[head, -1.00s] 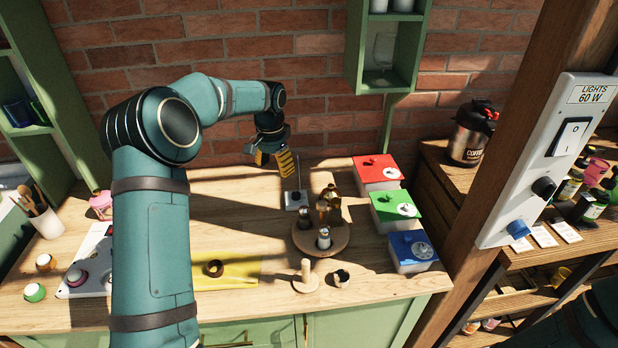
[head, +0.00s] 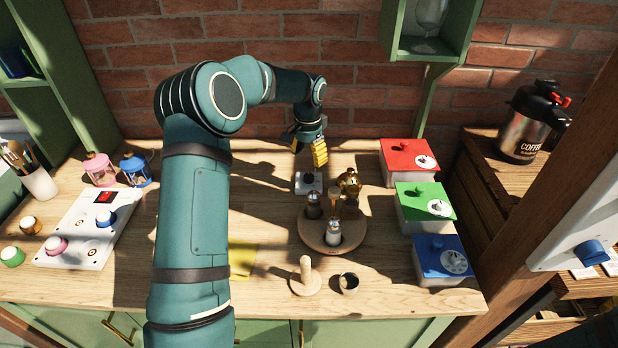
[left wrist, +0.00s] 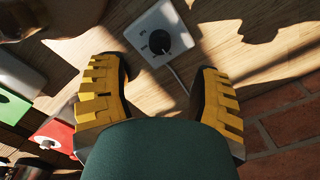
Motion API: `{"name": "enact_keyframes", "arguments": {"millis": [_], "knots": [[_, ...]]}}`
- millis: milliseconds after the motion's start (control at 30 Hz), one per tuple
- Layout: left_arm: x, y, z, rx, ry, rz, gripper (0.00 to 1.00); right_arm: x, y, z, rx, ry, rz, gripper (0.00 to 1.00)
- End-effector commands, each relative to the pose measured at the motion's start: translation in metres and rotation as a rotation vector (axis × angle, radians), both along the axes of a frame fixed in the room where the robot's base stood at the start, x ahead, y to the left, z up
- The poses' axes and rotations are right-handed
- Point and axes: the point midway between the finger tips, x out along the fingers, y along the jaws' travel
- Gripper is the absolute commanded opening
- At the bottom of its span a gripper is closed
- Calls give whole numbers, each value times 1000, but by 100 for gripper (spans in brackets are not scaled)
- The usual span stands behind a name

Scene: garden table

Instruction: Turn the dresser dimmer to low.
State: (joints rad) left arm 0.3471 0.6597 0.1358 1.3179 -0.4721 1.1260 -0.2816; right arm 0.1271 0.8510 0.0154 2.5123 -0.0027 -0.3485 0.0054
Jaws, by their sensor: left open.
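The dimmer (head: 308,182) is a small pale square box with a dark knob, on the dresser top near the brick wall. In the left wrist view the dimmer (left wrist: 146,22) shows a round black knob (left wrist: 158,42), small dark marks beside it and a cable. The knob's setting is too small to read. My left gripper (head: 309,150) hangs over the back of the dresser, just above and behind the dimmer. Its yellow fingers are open and empty; in the wrist view the gripper (left wrist: 160,85) frames bare wood, with the knob beyond the fingertips.
A round wooden stand (head: 318,240) with bottles is close in front of the dimmer. Red (head: 403,150), green (head: 413,195) and blue (head: 430,245) boxes line the right side. A white control panel (head: 95,245) lies at left. A post panel (head: 570,235) has a blue knob.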

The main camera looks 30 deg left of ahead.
Motion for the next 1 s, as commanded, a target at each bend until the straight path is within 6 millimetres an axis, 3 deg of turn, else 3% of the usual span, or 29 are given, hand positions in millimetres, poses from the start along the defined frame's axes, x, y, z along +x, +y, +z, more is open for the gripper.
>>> {"name": "enact_keyframes", "arguments": {"millis": [200, 400, 867, 1000], "knots": [[0, 0, -45, -1, 2, -1, 64, 2, 0, -10, -1, -5, -2, 50], [0, 0, -70, -2, 1, 1, 64, 3, 0, -14, -1, -7, -2, 50], [0, 0, -78, 0, -1, 0, 65, 3, 0, -15, -1, -8, -2, 50], [0, 0, -78, 0, -1, 0, 16, 3, 0, -15, -1, -8, -2, 50]]}}
